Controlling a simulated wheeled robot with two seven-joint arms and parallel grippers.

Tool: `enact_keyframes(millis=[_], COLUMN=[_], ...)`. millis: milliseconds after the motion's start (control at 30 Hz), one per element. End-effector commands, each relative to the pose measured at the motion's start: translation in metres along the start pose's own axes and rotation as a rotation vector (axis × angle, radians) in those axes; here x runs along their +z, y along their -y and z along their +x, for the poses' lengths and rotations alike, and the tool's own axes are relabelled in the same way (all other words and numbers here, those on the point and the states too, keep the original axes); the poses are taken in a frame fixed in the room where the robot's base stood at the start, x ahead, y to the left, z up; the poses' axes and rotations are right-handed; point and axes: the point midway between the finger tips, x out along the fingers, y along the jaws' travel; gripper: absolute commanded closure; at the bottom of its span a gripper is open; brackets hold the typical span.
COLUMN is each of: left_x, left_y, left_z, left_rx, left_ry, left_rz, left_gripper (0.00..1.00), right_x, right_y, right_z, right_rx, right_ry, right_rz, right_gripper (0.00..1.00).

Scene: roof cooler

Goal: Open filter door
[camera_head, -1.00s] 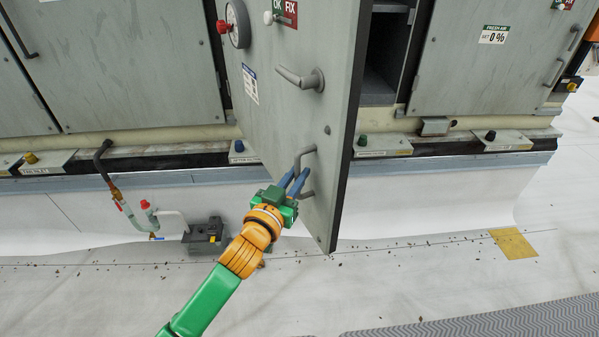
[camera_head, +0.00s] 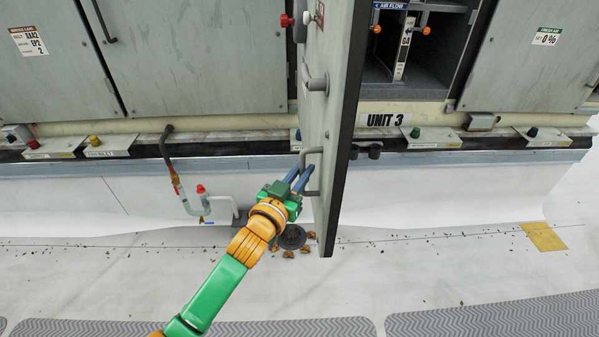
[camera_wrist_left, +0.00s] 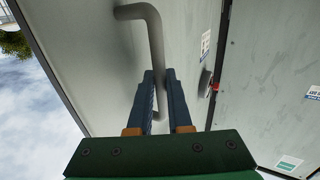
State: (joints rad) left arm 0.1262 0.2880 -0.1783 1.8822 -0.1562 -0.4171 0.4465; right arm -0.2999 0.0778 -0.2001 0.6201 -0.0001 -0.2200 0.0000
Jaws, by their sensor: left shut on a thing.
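The filter door (camera_head: 335,110) is a grey panel that stands swung out from the cooler, seen nearly edge-on in the head view. Its grey bar handle (camera_head: 308,165) is low on its left face; the handle also shows in the left wrist view (camera_wrist_left: 153,40). A lever latch (camera_head: 314,82) sits higher on the same face. My left gripper (camera_head: 298,178) is shut on the bar handle, with its blue fingers around the lower part of the bar. To the right of the door, the dark filter opening (camera_head: 430,60) is exposed. My right gripper is not in view.
A pipe with red and teal fittings (camera_head: 184,190) rises left of the door. A round drain (camera_head: 291,236) lies on the floor by the door's lower edge. Grey ribbed mats (camera_head: 480,315) lie in front.

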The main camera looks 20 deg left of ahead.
Motion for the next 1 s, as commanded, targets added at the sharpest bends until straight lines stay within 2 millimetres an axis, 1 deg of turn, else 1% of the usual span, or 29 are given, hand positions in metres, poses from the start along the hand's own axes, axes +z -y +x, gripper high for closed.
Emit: enact_keyframes(millis=[33,367,400,467,500,1000], left_x=[-0.0063,-0.0073,-0.0074,-0.0069,-0.0062,-0.0012], left_y=[0.0008,0.0010,0.0010,0.0010,0.0009,0.0002], left_z=[0.0007,0.0009,0.0009,0.0009,0.0008,-0.0013], left_rx=[0.000,0.000,0.000,-0.001,0.000,0.000], left_ry=[-0.015,-0.018,-0.018,-0.017,-0.015,-0.004], left_rz=[0.001,0.001,0.001,0.001,0.001,0.000], left_gripper=[1.00,1.00,0.80,0.64,0.53,0.53], right_x=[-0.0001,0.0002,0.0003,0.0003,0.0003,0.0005], right_y=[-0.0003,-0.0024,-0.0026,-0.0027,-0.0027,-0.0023], right_z=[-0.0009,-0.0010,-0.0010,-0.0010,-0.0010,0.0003], right_rx=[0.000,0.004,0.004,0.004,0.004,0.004], right_ry=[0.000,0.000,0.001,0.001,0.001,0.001], right_rz=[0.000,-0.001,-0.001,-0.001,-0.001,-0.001], right_gripper=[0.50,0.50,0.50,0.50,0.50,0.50])
